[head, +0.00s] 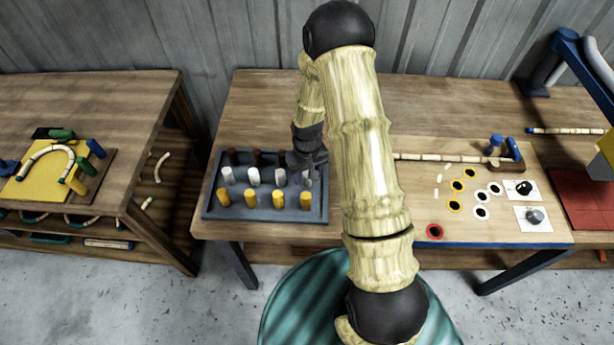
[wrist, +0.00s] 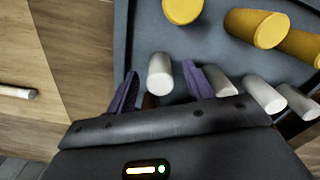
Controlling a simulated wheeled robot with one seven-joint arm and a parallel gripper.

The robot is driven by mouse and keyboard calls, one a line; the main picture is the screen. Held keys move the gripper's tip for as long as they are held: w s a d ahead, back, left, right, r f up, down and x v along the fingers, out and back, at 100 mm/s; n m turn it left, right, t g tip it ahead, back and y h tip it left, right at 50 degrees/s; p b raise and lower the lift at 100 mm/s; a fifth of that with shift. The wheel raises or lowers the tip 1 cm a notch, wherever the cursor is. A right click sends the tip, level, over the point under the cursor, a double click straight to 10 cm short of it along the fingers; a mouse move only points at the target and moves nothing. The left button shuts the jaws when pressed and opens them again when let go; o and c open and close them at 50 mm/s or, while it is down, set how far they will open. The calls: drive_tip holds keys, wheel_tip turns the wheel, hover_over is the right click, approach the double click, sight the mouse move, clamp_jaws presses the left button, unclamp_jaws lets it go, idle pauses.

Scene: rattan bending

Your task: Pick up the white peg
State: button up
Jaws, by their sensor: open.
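A blue-grey tray (head: 265,212) holds rows of upright pegs on the table. Its middle row has several white pegs, one of them (head: 253,176) clearly visible in the head view. My gripper (head: 312,170) is over the right end of that row. In the wrist view my gripper (wrist: 160,72) is open, with purple fingers on both sides of a white peg (wrist: 160,82). A gap shows between this peg and each finger. Other white pegs (wrist: 264,94) stand to the right, outside the fingers.
Yellow pegs (head: 250,198) stand in the front row and dark brown pegs (head: 257,158) in the back row. A board with ringed holes (head: 481,212) lies to the right, with a jointed rattan rod (head: 440,158). Another table with a yellow jig (head: 45,178) stands left.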

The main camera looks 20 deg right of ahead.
drive_tip(key=shift+f, duration=0.25)
idle(0.3)
drive_tip(key=c, duration=1.1)
drive_tip(key=shift+o, duration=0.2)
drive_tip(key=shift+r, duration=0.1)
wheel_tip(320, 180, up, 10)
drive_tip(key=shift+f+b, duration=0.1)
drive_tip(key=shift+b, duration=1.05)
